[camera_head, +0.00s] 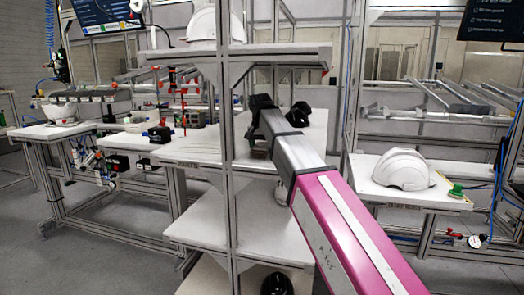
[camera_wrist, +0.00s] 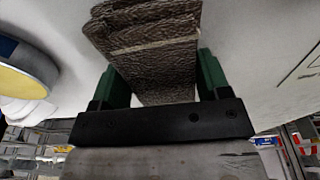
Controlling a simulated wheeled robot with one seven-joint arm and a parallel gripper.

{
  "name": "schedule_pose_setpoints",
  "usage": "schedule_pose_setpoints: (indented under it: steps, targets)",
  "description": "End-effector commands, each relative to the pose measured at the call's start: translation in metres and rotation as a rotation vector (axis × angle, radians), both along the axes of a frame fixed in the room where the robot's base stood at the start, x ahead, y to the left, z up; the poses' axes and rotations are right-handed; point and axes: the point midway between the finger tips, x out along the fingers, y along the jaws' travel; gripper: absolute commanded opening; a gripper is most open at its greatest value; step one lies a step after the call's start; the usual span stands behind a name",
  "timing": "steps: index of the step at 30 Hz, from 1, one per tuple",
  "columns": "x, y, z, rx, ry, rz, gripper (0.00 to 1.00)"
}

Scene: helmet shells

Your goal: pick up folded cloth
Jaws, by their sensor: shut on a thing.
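The folded cloth (camera_wrist: 148,45) is grey-brown, with a coarse texture and stacked layers. In the wrist view it lies between the two green fingers of my gripper (camera_wrist: 160,75), which is shut on it. A white surface lies around the cloth; I cannot tell whether the cloth still touches it. In the head view my arm reaches to the middle shelf of the rack, and its dark wrist hides most of the gripper and the cloth.
A rack post (camera_head: 230,150) stands just left of my wrist, with an upper shelf (camera_head: 285,57) above. A white helmet shell (camera_head: 403,170) sits on the right bench. A yellow-and-blue round object (camera_wrist: 22,75) is left of the gripper in the wrist view.

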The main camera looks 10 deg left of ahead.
Motion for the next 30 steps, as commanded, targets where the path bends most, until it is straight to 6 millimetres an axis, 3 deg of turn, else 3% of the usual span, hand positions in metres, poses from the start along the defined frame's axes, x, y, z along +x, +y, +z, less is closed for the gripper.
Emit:
schedule_pose_setpoints:
  steps: [7,21,30]
  targets:
    - [-0.001,0.001,0.03,0.001,-0.002,0.0,0.46]
    - [-0.123,0.015,0.025,0.0,-0.001,0.003,0.46]
    - [-0.169,0.023,0.026,0.001,0.0,0.001,0.46]
